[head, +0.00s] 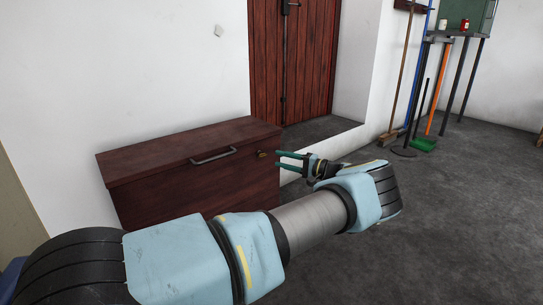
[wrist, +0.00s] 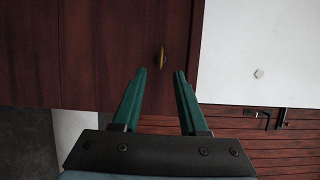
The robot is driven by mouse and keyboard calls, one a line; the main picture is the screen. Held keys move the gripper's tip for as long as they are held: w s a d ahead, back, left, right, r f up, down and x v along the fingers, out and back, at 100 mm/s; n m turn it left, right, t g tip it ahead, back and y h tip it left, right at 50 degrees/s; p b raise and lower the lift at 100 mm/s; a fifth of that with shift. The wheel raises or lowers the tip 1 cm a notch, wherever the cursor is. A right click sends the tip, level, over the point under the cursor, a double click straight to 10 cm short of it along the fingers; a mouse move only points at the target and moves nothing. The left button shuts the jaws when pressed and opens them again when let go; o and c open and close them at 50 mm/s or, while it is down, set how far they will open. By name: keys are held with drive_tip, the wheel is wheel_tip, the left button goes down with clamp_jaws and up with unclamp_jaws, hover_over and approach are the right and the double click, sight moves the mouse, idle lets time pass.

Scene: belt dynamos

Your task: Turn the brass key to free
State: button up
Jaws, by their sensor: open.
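The brass key (head: 262,154) sits near the right end of the dark red wooden chest (head: 160,195), close under the lid edge. In the wrist view the key (wrist: 161,58) shows as a thin upright brass piece just beyond my fingertips, in line with the gap between them. My gripper (head: 277,160) is open, with two green fingers pointing left at the chest, just right of the key. In the wrist view my gripper (wrist: 160,72) has nothing between its fingers. I cannot tell the exact distance from fingertips to key.
A grey bar handle (head: 213,157) is on the chest, left of the key. A red plank door (head: 290,60) stands behind the chest. Brooms (head: 403,75), a green dustpan (head: 424,145) and a tall stand (head: 457,38) are at the back right. The grey floor at right is clear.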

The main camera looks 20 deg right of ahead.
drive_tip(key=shift+v, duration=2.25)
drive_tip(key=shift+s, duration=0.1)
